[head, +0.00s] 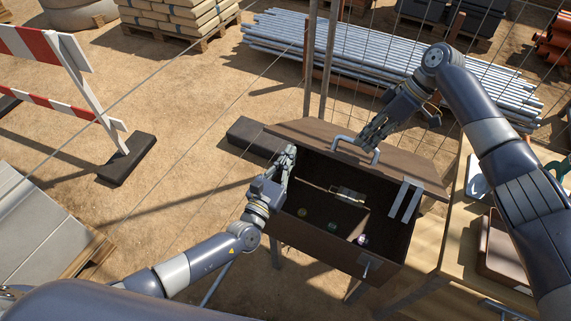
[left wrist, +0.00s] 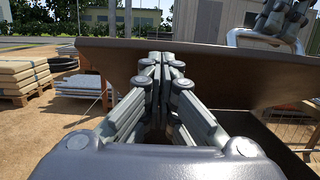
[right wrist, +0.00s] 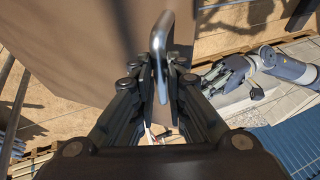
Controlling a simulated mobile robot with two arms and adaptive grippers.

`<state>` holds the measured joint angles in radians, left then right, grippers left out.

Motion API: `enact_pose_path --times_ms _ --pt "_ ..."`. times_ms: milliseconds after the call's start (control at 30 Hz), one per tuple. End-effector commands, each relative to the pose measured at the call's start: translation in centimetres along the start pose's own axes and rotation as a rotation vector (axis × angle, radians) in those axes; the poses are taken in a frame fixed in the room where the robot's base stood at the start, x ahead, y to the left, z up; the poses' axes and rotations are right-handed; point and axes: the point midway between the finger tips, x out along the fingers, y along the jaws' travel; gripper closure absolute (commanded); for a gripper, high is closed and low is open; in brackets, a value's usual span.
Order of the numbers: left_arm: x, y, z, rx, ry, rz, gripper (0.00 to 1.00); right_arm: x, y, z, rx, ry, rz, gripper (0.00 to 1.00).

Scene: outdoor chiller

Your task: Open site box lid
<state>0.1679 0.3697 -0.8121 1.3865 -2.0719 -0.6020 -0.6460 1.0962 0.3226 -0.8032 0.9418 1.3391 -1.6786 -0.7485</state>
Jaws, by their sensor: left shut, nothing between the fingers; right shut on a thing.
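The brown site box (head: 330,235) stands with its lid (head: 395,165) raised and its dark inside showing; a few small items lie in it. The metal lid handle (head: 345,146) is on the lid's outer face, and it also shows in the right wrist view (right wrist: 158,45). My right gripper (head: 368,142) is shut on the handle, with the bar between its fingers (right wrist: 165,75). My left gripper (head: 290,152) is shut and empty at the box's left side, by the lid's left end. In the left wrist view its fingertips (left wrist: 162,62) overlap the lid (left wrist: 215,75); I cannot tell if they touch.
A wooden table (head: 455,230) with a brown tray (head: 500,250) stands right of the box. A wire fence with posts (head: 318,60) and stacked pipes (head: 400,70) are behind. A striped barrier (head: 95,95) stands left. Sandy ground (head: 190,150) between is open.

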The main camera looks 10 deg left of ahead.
Motion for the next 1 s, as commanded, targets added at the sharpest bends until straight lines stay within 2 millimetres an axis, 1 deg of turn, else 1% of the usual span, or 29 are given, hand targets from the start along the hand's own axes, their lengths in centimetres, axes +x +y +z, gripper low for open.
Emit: enact_pose_path --times_ms 33,267,600,900,933,967,1000 --pt "0.0 0.0 0.0 0.000 0.000 0.000 1.00 0.0 0.2 0.2 0.004 -0.002 0.007 1.00" --pt "0.0 0.0 0.0 -0.001 0.001 0.001 1.00 0.0 0.3 0.2 0.004 -0.002 0.007 1.00" --pt "1.8 0.1 2.1 -0.002 0.052 0.004 1.00 0.1 0.2 0.2 0.003 -0.003 0.004 1.00" --pt "2.1 0.0 2.7 -0.001 0.045 0.003 1.00 0.5 -0.2 0.2 0.002 -0.007 -0.009 1.00" --pt "2.1 0.0 2.8 -0.001 0.045 0.003 1.00 0.5 -0.2 0.2 0.002 -0.007 -0.009 0.83" --pt "2.1 0.0 2.8 -0.001 0.045 0.003 1.00 0.5 -0.2 0.2 0.002 -0.008 -0.010 0.76" --pt "2.1 0.0 2.8 -0.001 0.045 0.003 1.00 0.5 -0.2 0.2 0.001 -0.008 -0.010 0.67"
